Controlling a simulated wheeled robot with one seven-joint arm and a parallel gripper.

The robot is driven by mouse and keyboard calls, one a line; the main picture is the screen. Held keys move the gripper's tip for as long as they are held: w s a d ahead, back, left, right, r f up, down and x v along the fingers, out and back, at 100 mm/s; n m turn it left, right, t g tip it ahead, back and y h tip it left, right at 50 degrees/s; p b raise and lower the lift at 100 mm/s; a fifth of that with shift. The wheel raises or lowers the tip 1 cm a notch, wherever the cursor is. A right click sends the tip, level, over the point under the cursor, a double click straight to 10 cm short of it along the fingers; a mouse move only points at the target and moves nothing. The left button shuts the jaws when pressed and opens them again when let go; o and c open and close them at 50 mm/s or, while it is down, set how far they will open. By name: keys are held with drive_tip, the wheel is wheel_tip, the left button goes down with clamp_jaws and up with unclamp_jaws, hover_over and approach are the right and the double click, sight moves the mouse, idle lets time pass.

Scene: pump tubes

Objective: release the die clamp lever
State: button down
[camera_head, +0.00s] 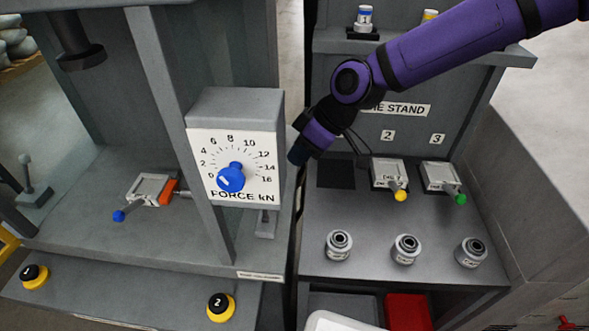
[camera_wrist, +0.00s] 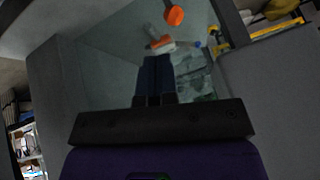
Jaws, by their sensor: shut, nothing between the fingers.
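A grey die block (camera_head: 150,187) with a blue ball handle sits on the press bed at the left. An orange clamp piece (camera_head: 168,191) stands against its right side, with a short metal rod behind it. In the wrist view an orange round knob (camera_wrist: 175,15) and an orange block (camera_wrist: 161,43) show beyond my fingertips; I cannot tell which is the lever. My gripper (camera_head: 296,157) is shut and empty, just right of the force dial box and apart from the die. Its closed fingers also show in the wrist view (camera_wrist: 155,62).
The force dial box (camera_head: 235,150) and a press column (camera_head: 185,130) stand between my gripper and the die. The die stand at the right holds two dies (camera_head: 388,173) and an empty dark slot (camera_head: 336,174). Several round metal pieces (camera_head: 338,245) stand in front. Two yellow-black buttons (camera_head: 220,306) edge the press.

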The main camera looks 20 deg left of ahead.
drive_tip(key=w+m+g, duration=0.1)
drive_tip(key=w+g, duration=0.1)
drive_tip(key=w, duration=0.4)
drive_tip(key=s+a+f, duration=0.5)
drive_tip(key=s+f, duration=0.2)
drive_tip(key=f, duration=0.1)
drive_tip(key=shift+s+a+f+h, duration=0.2)
drive_tip(key=shift+a+h, duration=0.05)
drive_tip(key=shift+h, duration=0.15)
drive_tip(key=shift+s, duration=0.1)
drive_tip(key=shift+s+d+r, duration=0.1)
drive_tip(key=shift+s+d, duration=0.1)
drive_tip(key=shift+s, duration=0.5)
